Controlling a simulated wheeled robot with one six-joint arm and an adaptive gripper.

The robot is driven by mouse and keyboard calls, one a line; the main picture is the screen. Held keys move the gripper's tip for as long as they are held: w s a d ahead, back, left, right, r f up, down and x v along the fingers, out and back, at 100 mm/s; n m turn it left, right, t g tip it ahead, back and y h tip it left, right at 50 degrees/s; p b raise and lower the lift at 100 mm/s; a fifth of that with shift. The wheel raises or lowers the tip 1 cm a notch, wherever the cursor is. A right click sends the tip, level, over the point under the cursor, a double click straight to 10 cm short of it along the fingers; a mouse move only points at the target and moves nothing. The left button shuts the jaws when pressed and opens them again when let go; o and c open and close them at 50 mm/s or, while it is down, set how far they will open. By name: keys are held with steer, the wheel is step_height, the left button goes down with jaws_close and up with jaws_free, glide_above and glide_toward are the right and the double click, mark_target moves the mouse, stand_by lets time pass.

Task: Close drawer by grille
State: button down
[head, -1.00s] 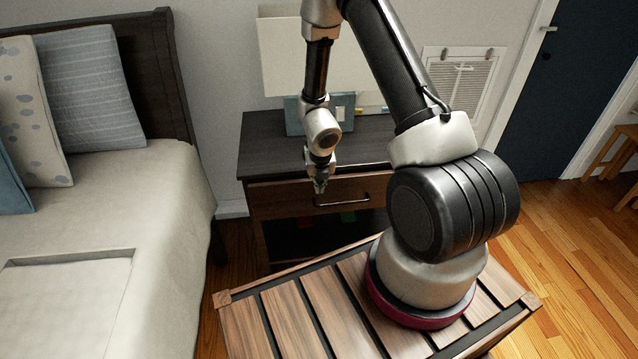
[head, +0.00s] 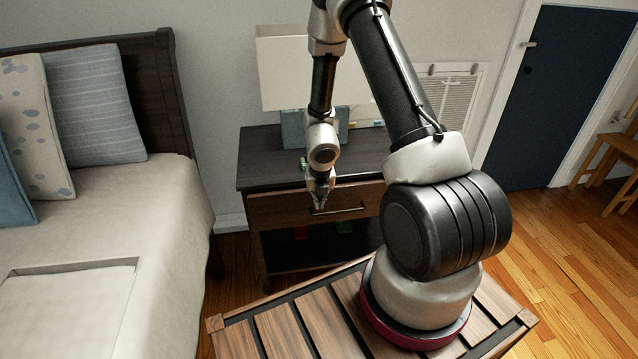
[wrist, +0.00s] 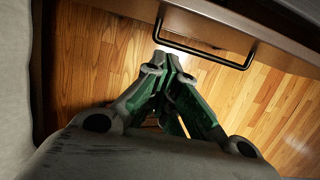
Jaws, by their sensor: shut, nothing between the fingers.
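The dark wood nightstand (head: 262,152) stands between the bed and the wall grille (head: 454,103). Its drawer (head: 280,208) has a brown front and a dark bar handle (head: 352,210). The drawer looks at most a little out; the exact gap is hard to tell. My gripper (head: 319,204) is shut and empty, pointing down in front of the drawer front near the handle's left end. In the wrist view, my fingertips (wrist: 168,62) are together just below the handle (wrist: 205,52). I cannot tell whether they touch the drawer front (wrist: 225,22).
A lamp with a pale shade (head: 285,65) and a blue-grey object (head: 293,130) are on the nightstand. An open shelf below holds small red and green things. The bed (head: 150,215) borders the left. Open wood floor (head: 555,260) lies at the right.

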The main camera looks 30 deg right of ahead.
steer(key=d+v, duration=0.1)
steer(key=v, duration=0.7)
steer(key=s+d+f+m+g, duration=0.1)
steer(key=s+d+f+m, duration=0.15)
steer(key=d, duration=0.25)
steer(key=s+d+f+g, duration=0.1)
steer(key=s+d+f, duration=0.65)
steer(key=f, duration=0.25)
steer(key=r+m+t+y, duration=0.2)
steer(key=m+t+y, duration=0.65)
steer(key=t, duration=0.65)
glide_above(341, 198)
steer(key=s+a, duration=0.3)
steer(key=shift+s+d+f+n+y, duration=0.15)
steer(key=shift+n+y, duration=0.15)
steer(key=shift+n, duration=0.2)
steer(key=shift+d+f+n+y, duration=0.1)
steer(key=shift+n+y, duration=0.15)
steer(key=shift+n, duration=0.25)
